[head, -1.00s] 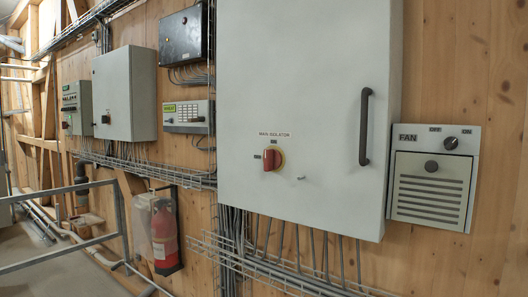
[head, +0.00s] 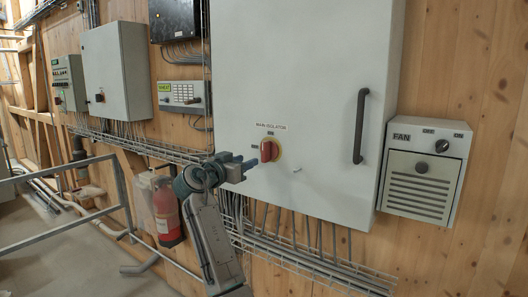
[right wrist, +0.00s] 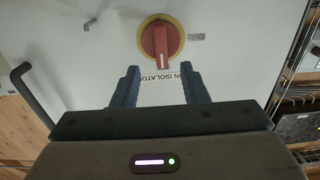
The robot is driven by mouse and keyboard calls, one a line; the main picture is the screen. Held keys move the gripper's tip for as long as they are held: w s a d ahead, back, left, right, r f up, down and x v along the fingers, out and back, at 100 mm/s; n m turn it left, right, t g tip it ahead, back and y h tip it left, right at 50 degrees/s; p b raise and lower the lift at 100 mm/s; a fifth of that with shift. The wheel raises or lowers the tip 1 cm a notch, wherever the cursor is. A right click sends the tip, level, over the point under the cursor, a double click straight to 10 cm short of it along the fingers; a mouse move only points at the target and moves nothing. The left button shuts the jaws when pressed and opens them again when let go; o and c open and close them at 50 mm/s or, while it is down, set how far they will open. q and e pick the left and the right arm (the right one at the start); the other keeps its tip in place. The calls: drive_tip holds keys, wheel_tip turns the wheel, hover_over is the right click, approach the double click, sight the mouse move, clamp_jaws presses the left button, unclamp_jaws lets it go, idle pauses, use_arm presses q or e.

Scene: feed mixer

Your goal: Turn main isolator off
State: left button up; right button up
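The main isolator switch is a red rotary handle (head: 268,151) on a yellow round plate, low on the large pale cabinet door. The label MAIN ISOLATOR is above it. The handle stands upright, its marked end toward the small label above it; another small label is at its left. In the right wrist view the handle (right wrist: 161,43) appears upside down, beyond the fingertips. My right gripper (head: 252,164) is just left of and below the switch, apart from it. In the right wrist view its two fingers (right wrist: 161,82) are spread with nothing between them. My left gripper is not in view.
The cabinet (head: 310,90) has a dark vertical door handle (head: 361,126) and a small pin right of the switch. A FAN box (head: 428,170) hangs at the right. Wire cable trays (head: 300,262) run below. A fire extinguisher (head: 167,214) and a metal railing (head: 60,190) are at the left.

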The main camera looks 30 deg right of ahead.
sight(263, 154)
drive_tip(key=p+x, duration=0.5)
drive_tip(key=x, duration=0.4)
drive_tip(key=shift+w+d+r+p, duration=0.1)
drive_tip(key=shift+d+r+p, duration=0.05)
drive_tip(key=shift+d+p, duration=0.2)
drive_tip(key=shift+w+d, duration=0.2)
drive_tip(key=shift+d, duration=0.15)
drive_tip(key=shift+f, duration=0.25)
clamp_jaws()
